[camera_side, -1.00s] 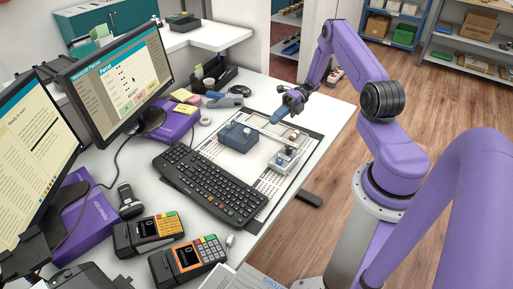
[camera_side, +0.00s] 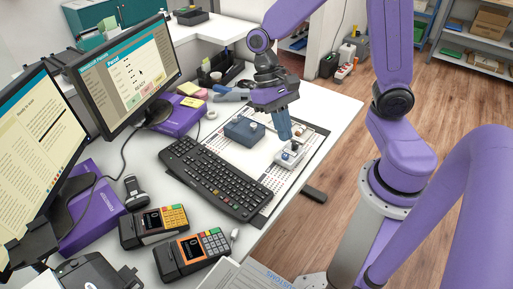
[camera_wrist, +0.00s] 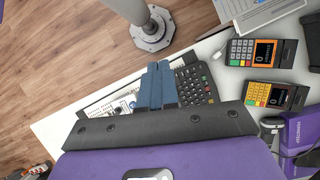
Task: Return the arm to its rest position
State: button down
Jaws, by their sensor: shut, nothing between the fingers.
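My gripper (camera_side: 285,138) points down above the counter, its blue fingers together with nothing between them. In the side view its tips appear just above a small light-grey device with a dark knob (camera_side: 290,154); I cannot tell the exact gap. In the wrist view my gripper (camera_wrist: 158,66) shows two blue fingers side by side, hiding part of the keyboard and the printed sheet. My purple arm rises from the right and bends down to the gripper.
A blue-grey box (camera_side: 243,131) stands left of the gripper on a printed mat (camera_side: 265,180). A black keyboard (camera_side: 217,178), two card terminals (camera_side: 191,254) and two monitors (camera_side: 125,72) fill the left. Open floor (camera_side: 345,135) lies beyond the counter edge.

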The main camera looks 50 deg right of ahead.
jog(key=s+r+n+t, duration=0.3)
jog(key=s+n, duration=0.7)
jog(key=n, duration=0.5)
jog(key=shift+s+a+r+n+t+h, duration=0.15)
jog(key=shift+n+t+h, duration=0.2)
jog(key=shift+t, duration=0.55)
